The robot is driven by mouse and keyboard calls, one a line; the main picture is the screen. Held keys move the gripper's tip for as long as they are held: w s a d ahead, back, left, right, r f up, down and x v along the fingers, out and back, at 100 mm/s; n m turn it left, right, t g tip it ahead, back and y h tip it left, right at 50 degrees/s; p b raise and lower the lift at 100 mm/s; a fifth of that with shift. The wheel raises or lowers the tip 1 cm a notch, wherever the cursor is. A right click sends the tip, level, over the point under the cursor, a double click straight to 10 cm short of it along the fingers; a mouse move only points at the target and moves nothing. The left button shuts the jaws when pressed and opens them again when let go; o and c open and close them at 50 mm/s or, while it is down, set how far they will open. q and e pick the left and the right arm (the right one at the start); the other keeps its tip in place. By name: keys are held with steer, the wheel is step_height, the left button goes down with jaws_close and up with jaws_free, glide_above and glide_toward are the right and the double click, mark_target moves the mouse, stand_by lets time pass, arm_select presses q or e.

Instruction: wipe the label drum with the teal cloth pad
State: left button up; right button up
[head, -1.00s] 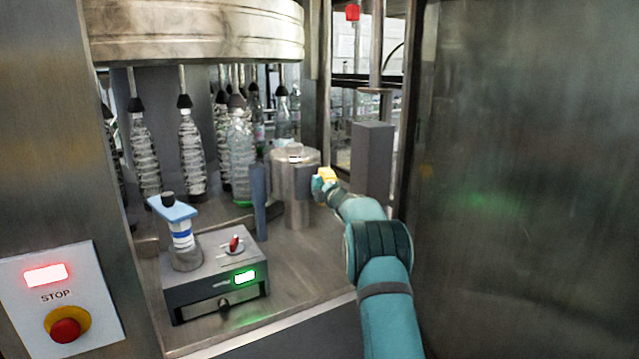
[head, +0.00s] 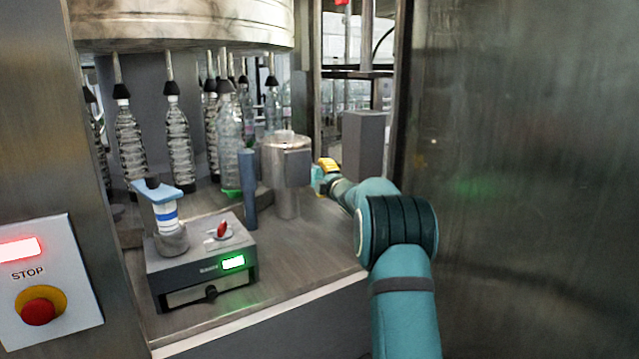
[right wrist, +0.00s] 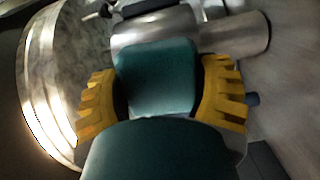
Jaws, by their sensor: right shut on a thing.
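The label drum (head: 287,176) is an upright shiny metal cylinder on the machine's deck, with a grey plate on its near right side. My right gripper (head: 322,172) is just right of the drum, its yellow fingers partly hidden by its own wrist. In the right wrist view the yellow fingers (right wrist: 160,92) are shut on the teal cloth pad (right wrist: 157,77). The drum shows there as metal beyond the pad (right wrist: 150,30). I cannot tell whether pad and drum touch. My left gripper is out of view.
A grey control box (head: 202,262) with a green display stands front left, with a blue-topped bottle (head: 165,212) in a holder on it. Bottles hang behind. A steel panel (head: 530,180) bounds the right.

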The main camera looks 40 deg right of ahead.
steer(key=shift+s, duration=0.15)
steer(key=shift+b+v, duration=1.15)
steer(key=shift+v, duration=0.35)
steer(key=shift+d, duration=0.15)
